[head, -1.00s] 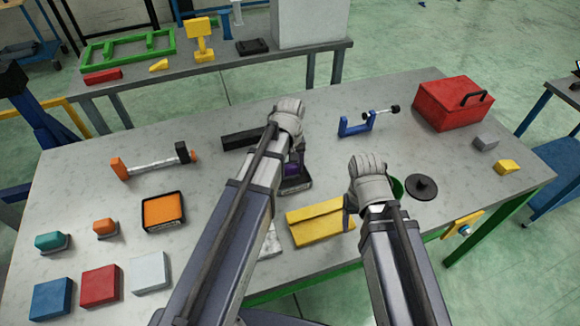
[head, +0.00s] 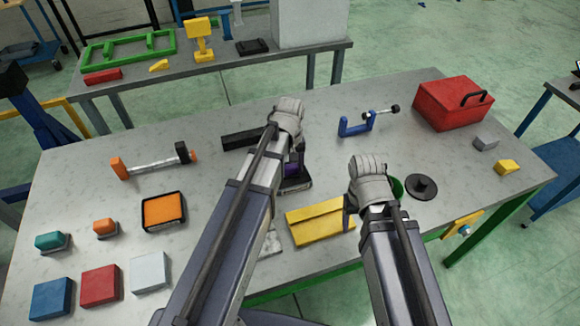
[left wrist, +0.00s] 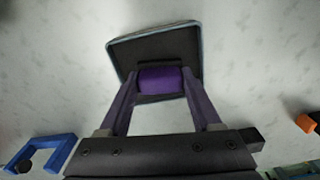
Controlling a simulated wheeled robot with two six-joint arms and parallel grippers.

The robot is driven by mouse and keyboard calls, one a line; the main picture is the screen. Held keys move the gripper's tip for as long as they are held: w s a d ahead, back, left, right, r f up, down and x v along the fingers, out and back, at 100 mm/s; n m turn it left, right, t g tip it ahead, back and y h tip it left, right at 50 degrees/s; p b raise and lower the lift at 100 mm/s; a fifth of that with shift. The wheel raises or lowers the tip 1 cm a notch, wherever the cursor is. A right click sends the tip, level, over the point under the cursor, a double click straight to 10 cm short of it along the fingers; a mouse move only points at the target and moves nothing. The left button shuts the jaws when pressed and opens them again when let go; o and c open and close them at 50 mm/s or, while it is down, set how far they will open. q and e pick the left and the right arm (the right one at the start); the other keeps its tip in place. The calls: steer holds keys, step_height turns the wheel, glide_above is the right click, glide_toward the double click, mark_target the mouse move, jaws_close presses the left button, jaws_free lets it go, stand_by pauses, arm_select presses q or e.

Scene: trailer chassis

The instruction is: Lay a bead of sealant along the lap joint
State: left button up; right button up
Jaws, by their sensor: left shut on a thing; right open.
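My left gripper (left wrist: 160,96) is shut on a purple, rounded grip (left wrist: 161,79) that rises from a dark, flat, pale-rimmed base (left wrist: 178,45). In the head view the purple piece (head: 293,168) is partly hidden by my left arm, over the middle of the table. I cannot tell whether its base touches the table. My right gripper (head: 354,204) is open, beside the right end of a yellow piece (head: 315,222) with a seam along it. I cannot tell whether that seam is the lap joint. No bead of sealant is discernible.
A black bar (head: 240,139) lies behind my left arm. A blue clamp (head: 356,124), red toolbox (head: 452,103) and black disc (head: 422,187) stand right.

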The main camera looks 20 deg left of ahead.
mark_target(290, 166)
arm_select(q)
steer(key=shift+r, duration=0.1)
arm_select(e)
steer(key=shift+r, duration=0.1)
arm_select(q)
step_height(290, 166, up, 7)
steer(key=p, duration=0.7)
arm_select(e)
step_height(290, 166, up, 7)
arm_select(q)
steer(key=shift+f, duration=0.2)
arm_select(e)
steer(key=shift+f, duration=0.2)
arm_select(q)
steer(key=shift+f+b, duration=0.7)
steer(key=shift+b, duration=0.05)
steer(key=shift+r, duration=0.1)
arm_select(e)
steer(key=shift+f, duration=0.6)
